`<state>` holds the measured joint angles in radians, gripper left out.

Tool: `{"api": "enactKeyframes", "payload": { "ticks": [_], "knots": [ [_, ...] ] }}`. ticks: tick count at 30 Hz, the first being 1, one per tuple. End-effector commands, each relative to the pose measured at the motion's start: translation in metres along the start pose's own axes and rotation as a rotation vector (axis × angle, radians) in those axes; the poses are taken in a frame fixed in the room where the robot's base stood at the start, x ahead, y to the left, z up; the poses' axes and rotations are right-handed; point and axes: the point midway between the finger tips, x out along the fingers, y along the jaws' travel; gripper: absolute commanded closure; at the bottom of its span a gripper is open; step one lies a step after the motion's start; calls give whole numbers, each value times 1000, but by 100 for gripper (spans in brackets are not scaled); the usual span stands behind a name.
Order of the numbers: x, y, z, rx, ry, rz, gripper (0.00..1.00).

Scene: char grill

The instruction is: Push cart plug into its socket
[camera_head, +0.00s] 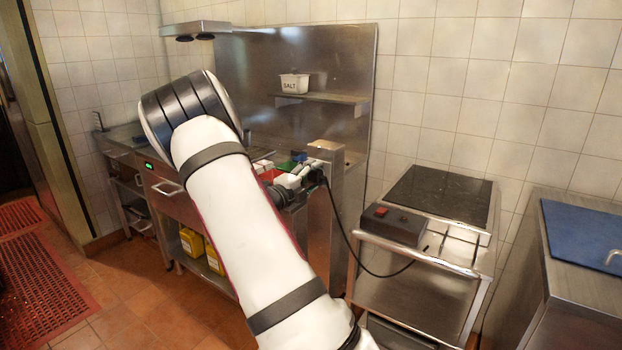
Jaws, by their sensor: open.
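The cart (479,268) is a steel frame at right with a black top (440,192). A black cord (350,255) hangs from its front and rises left to the dark plug (316,176) by the steel post (350,190). My white arm crosses the middle of the view and hides much of the counter. My gripper (285,192) shows only as small dark parts beyond the arm, close to the plug's left; its jaws are open. Whether they touch the plug cannot be told. I cannot make out the socket.
A black box with a red switch (390,224) sits on the cart's front. Small coloured containers (283,167) stand on the counter left of the post. A salt tub (294,83) is on the wall shelf. A steel table with a blue board (580,235) stands at right.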

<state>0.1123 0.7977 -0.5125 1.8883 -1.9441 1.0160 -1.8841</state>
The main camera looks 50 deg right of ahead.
Motion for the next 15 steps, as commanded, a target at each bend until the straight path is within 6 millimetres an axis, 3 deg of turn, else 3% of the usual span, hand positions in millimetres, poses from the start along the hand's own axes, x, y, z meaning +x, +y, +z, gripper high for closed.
{"api": "enactKeyframes", "payload": {
  "ticks": [5, 15],
  "knots": [
    [-17, 0, 1, 0, -3, 2, 45],
    [-85, 0, 1, 1, -4, 0, 45]
  ]
}}
